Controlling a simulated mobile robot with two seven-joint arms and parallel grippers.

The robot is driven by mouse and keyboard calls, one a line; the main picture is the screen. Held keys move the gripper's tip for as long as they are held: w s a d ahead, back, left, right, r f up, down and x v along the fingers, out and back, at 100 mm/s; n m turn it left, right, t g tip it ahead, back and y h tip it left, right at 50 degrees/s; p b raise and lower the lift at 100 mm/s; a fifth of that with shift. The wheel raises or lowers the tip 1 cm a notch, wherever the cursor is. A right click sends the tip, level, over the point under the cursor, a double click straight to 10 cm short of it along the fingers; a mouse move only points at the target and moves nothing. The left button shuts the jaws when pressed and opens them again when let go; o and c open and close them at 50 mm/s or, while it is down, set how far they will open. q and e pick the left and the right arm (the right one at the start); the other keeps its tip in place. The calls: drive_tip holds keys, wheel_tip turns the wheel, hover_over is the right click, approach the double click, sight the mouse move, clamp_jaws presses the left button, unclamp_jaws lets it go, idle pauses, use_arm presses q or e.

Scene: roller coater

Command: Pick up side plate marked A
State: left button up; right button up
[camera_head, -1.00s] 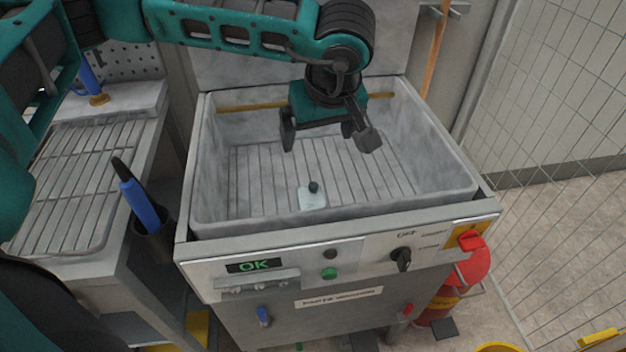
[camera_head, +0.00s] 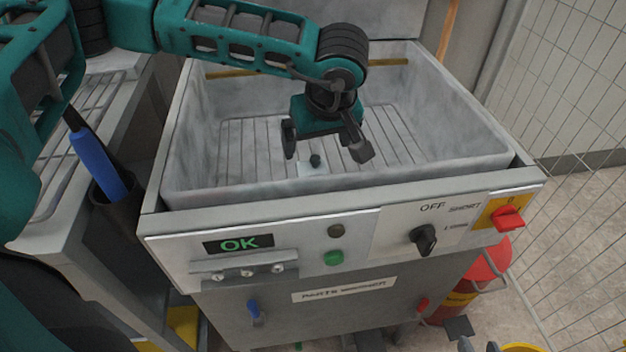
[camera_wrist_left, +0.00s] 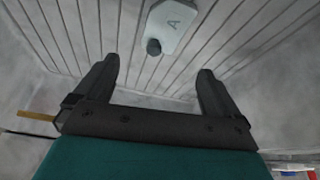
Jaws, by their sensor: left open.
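The side plate marked A (camera_head: 310,171) is a small pale plate with a dark round knob, lying on the ribbed floor of the washer basin. In the left wrist view the plate (camera_wrist_left: 175,28) shows its letter A, with the knob toward my gripper. My left gripper (camera_head: 326,152) is open and empty, pointing down inside the basin. In the left wrist view the plate lies beyond and between the fingertips (camera_wrist_left: 158,72), not touching them.
The parts washer basin (camera_head: 480,160) has raised grey walls around the plate. Its front panel (camera_head: 300,245) carries an OK display, a black knob and a red switch (camera_head: 508,218). A blue-handled tool (camera_head: 98,160) stands in a holder at left. A wire fence is at right.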

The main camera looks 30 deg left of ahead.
sight(312, 160)
use_arm(q)
drive_tip(key=x, duration=0.2)
drive_tip(key=shift+a+f, duration=0.2)
drive_tip(key=shift+f, duration=0.15)
drive_tip(key=shift+a+f+b, duration=0.15)
drive_tip(key=shift+f+b, duration=0.15)
drive_tip(key=shift+f, duration=0.25)
drive_tip(key=x, duration=0.2)
drive_tip(key=b+x, duration=0.1)
drive_tip(key=x, duration=0.1)
drive_tip(key=shift+w, duration=0.25)
drive_tip(key=shift+w+f, duration=0.15)
drive_tip(key=shift+f, duration=0.2)
drive_tip(key=shift+c, duration=0.5)
drive_tip(key=shift+r, duration=0.1)
drive_tip(key=c, duration=1.1)
